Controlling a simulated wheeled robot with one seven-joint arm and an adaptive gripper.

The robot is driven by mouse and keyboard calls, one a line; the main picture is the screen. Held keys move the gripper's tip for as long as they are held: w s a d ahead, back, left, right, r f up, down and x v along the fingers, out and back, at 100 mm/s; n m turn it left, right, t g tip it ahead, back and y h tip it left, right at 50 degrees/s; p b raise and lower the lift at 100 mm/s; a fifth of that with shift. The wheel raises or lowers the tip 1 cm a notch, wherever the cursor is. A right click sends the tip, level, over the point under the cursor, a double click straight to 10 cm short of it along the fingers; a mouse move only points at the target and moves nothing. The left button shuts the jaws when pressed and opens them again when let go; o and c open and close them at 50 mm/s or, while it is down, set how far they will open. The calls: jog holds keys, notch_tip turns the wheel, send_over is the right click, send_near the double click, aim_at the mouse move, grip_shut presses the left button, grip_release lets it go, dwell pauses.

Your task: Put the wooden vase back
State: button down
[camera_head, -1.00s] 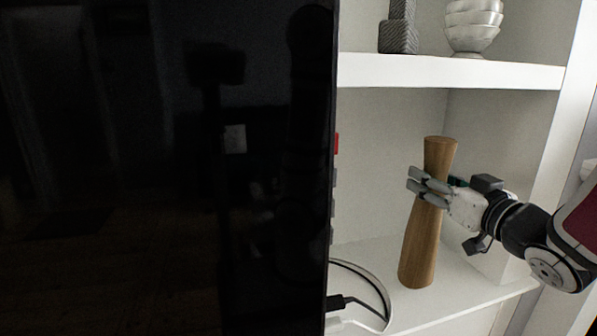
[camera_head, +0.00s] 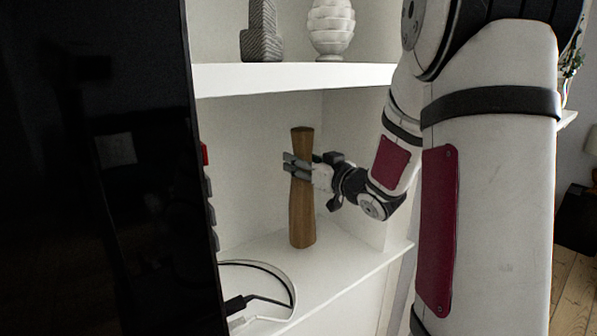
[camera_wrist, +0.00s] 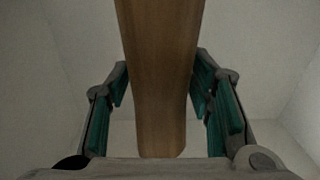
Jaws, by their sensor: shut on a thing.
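The wooden vase (camera_head: 302,215) is a tall brown piece with a narrowed upper part. It stands nearly upright at the lower shelf (camera_head: 345,262) in the head view; whether its base touches the shelf I cannot tell for certain. My gripper (camera_head: 298,166) is shut on its upper part, coming from the right. In the wrist view the vase (camera_wrist: 160,75) fills the middle between my two fingers, which have green pads on both sides of it.
A large dark screen (camera_head: 95,180) stands at the left. The upper shelf (camera_head: 300,77) above holds a grey ornament (camera_head: 261,42) and a white ribbed vase (camera_head: 330,28). The shelf right of the vase is clear.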

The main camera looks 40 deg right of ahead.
jog(key=shift+w+d+f, duration=0.25)
jog(key=shift+w+f, duration=0.35)
jog(key=shift+w+d+f, duration=0.3)
jog(key=shift+w+f, duration=0.25)
jog(key=shift+f, duration=0.1)
jog(key=shift+w+d+f, duration=0.25)
jog(key=shift+w+f, duration=0.35)
jog(key=shift+f, duration=0.1)
jog(key=shift+f+b, duration=0.1)
jog(key=shift+b, duration=0.25)
jog(key=c, duration=0.8)
grip_release()
jog(key=shift+o, duration=0.2)
